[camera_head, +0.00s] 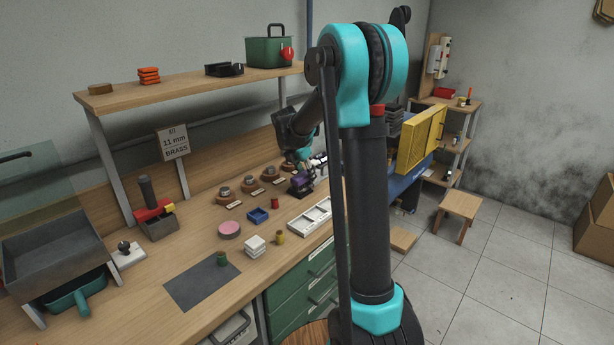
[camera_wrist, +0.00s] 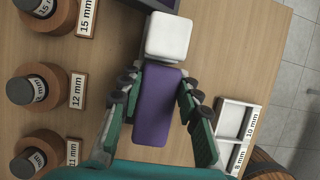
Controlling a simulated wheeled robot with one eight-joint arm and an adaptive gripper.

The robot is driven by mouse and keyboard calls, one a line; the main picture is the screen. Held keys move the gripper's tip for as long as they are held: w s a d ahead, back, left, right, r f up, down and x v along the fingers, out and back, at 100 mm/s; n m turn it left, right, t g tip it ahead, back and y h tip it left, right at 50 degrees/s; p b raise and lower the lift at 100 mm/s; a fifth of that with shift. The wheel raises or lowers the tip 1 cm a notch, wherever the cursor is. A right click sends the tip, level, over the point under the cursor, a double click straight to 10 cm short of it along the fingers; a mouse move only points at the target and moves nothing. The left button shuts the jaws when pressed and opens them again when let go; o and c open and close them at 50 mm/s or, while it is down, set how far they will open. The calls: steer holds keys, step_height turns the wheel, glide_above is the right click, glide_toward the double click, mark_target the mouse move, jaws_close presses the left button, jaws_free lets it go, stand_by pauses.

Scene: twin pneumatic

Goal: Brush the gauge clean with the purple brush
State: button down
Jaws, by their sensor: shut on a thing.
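My gripper (camera_wrist: 157,105) is shut on the purple brush (camera_wrist: 158,110), with a finger on each side of its purple body. A white block-like end (camera_wrist: 168,37) shows just beyond the purple part; I cannot tell for sure that it belongs to the brush. In the head view my gripper (camera_head: 304,160) is over the bench beside a dark purple fixture (camera_head: 300,186). Dark metal plugs on round wooden bases, labelled 11 mm (camera_wrist: 38,155), 12 mm (camera_wrist: 38,90) and 15 mm (camera_wrist: 42,8), stand to the left. I cannot tell which thing is the gauge.
A white compartment tray (camera_head: 312,218) lies at the bench's front edge. A shelf (camera_head: 190,88) spans the back.

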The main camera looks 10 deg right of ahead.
mark_target(294, 179)
steer(key=shift+s+a+f, duration=0.1)
steer(key=shift+s+a, duration=0.75)
steer(key=shift+a, duration=0.3)
steer(key=shift+s+a, duration=0.8)
steer(key=shift+a, duration=0.35)
steer(key=shift+a+f, duration=0.1)
steer(key=shift+a, duration=0.05)
steer(key=shift+w+d, duration=1.05)
steer(key=shift+d, duration=0.3)
steer(key=shift+w+d, duration=1)
steer(key=shift+d, duration=0.35)
steer(key=shift+a, duration=0.15)
steer(key=shift+s+a, duration=1)
steer(key=shift+a, duration=0.3)
steer(key=shift+s+a, duration=1)
steer(key=shift+a, duration=0.3)
steer(key=shift+r, duration=3.05)
